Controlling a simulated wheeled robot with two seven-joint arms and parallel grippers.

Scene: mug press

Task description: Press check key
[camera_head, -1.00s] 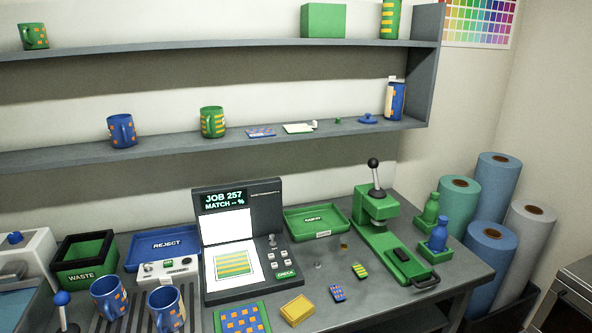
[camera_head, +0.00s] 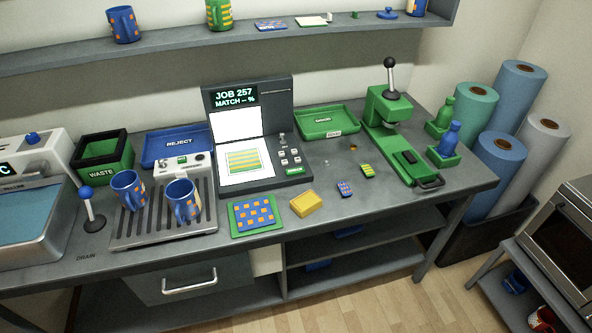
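The check key (camera_head: 294,170) is a green key at the lower right of the dark proofing machine (camera_head: 290,114), below several small pale keys. The machine's screen (camera_head: 234,96) reads "JOB 257 MATCH -- %". A print with green and yellow stripes (camera_head: 249,161) lies on its white lower plate, under a lit white panel (camera_head: 236,129). Neither of my grippers is in view, and nothing covers the key.
In front lie a blue-orange patterned sheet on green (camera_head: 253,215) and a yellow block (camera_head: 306,203). Two blue mugs (camera_head: 127,190) stand on the drain grate at left. A green press (camera_head: 388,115) stands right. The bench's front edge is clear.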

